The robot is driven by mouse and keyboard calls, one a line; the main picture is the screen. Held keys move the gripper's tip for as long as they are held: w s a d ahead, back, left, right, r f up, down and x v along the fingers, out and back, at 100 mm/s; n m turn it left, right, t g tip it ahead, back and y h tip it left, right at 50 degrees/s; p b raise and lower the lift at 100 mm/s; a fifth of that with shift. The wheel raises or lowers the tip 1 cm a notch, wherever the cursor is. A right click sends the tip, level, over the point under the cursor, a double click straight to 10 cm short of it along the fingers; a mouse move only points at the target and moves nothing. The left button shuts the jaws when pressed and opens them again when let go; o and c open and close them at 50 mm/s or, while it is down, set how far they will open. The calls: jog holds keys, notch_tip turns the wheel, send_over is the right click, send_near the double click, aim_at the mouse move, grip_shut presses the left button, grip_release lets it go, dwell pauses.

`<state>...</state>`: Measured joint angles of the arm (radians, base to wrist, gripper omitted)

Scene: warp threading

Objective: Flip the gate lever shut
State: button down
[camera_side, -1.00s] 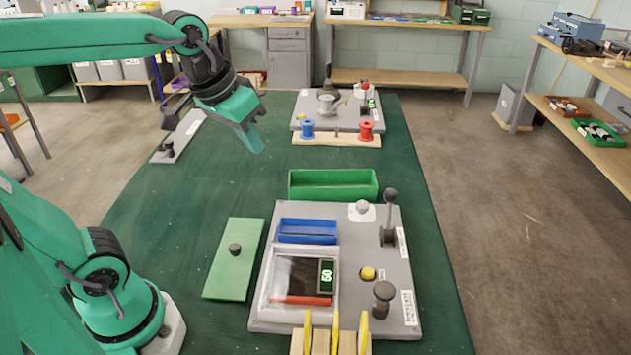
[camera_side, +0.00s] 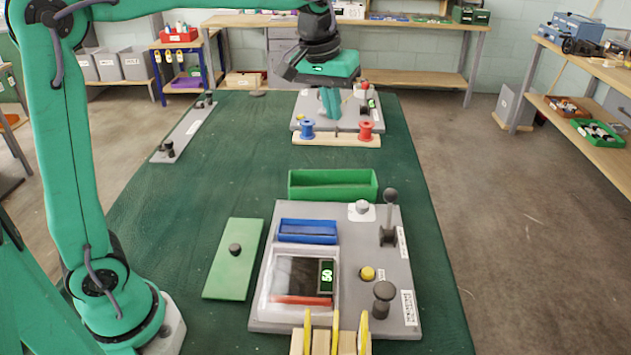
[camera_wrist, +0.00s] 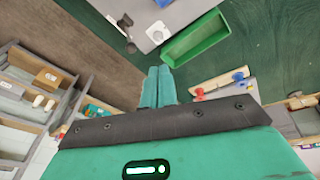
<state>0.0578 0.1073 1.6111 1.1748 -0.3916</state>
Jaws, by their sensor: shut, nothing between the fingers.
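My gripper (camera_side: 331,103) is at the far end of the bench, in front of part of the far grey panel (camera_side: 353,103) in the side view. Its two fingers are together in the wrist view (camera_wrist: 158,87), with nothing between them. A grey upright lever with a dark ball knob (camera_side: 390,197) stands on the near grey panel (camera_side: 400,260), well apart from my gripper. A smaller lever with a red knob (camera_side: 365,87) stands on the far panel, just right of my gripper. The labels are too small to read, so I cannot tell which lever is the gate lever.
A green tray (camera_side: 333,197) lies between the panels. A blue spool (camera_side: 307,129) and a red spool (camera_side: 366,130) stand on a wooden strip. Yellow upright pieces (camera_side: 335,330) are at the near edge. A narrow grey plate (camera_side: 184,134) lies at left. The mat's middle is clear.

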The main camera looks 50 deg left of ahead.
jog(key=w+d+f+n+g, duration=0.2)
jog(key=w+d+f+n, duration=0.1)
jog(key=w+f, duration=0.8)
jog(key=shift+w+d+f, duration=0.35)
jog(key=shift+w+d, duration=0.1)
jog(key=shift+w, duration=1.95)
send_over(389, 216)
jog(key=w+a, duration=0.4)
notch_tip(389, 216, down, 9)
jog(key=shift+w+d+r, duration=0.15)
jog(key=shift+w, duration=0.05)
jog(key=shift+s, duration=0.1)
